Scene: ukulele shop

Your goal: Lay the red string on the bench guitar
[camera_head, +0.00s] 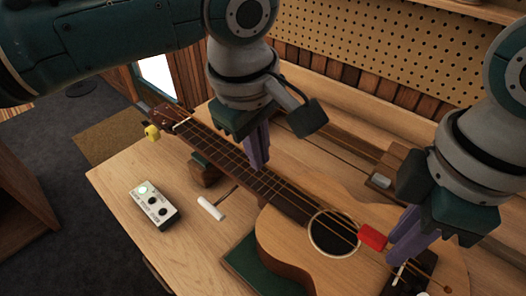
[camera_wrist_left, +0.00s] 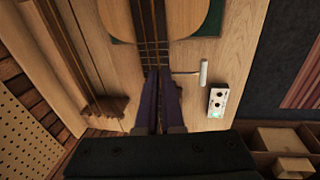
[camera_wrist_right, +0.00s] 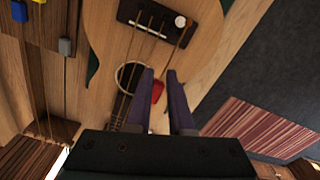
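The bench guitar (camera_head: 290,255) lies face up, its neck pointing to the upper left; its body also shows in the right wrist view (camera_wrist_right: 200,60). The red string's red block (camera_head: 373,237) is above the guitar's face beside the sound hole. It shows between my right fingers in the right wrist view (camera_wrist_right: 158,92). My right gripper (camera_head: 398,248) appears shut on the block. The thin strand is hard to tell from the guitar's strings. My left gripper (camera_head: 258,160) is over the neck, fingers nearly together; I cannot see anything held.
A small white box with knobs (camera_head: 155,207) and a white-handled tool (camera_head: 211,208) lie on the bench (camera_head: 130,185) left of the neck. A wooden neck rest (camera_head: 203,170) supports the neck. A yellow block (camera_head: 152,132) is by the headstock. A pegboard (camera_head: 370,50) stands behind.

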